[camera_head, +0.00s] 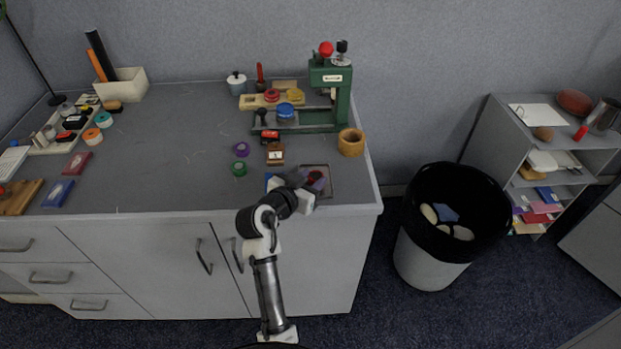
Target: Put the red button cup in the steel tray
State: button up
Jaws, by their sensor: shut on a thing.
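The steel tray (327,190) is a small, shallow rectangular tray near the table's front right corner. My gripper (312,181) is over the tray, reaching in from the left. It is shut on a small dark red round thing, the red button cup (317,175), which shows just past the fingers. My gripper and wrist hide part of the cup and the tray's left side. I cannot tell whether the cup touches the tray floor or hangs just above it.
Purple (241,149) and green (239,169) rings lie left of my gripper. The table's middle left is clear.

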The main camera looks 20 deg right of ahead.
jog(key=shift+f, duration=0.2)
jog(key=o, duration=1)
jog(key=shift+r, duration=0.15)
jog(key=shift+r, duration=0.2)
jog(key=b+v, duration=0.2)
jog(key=v, duration=1)
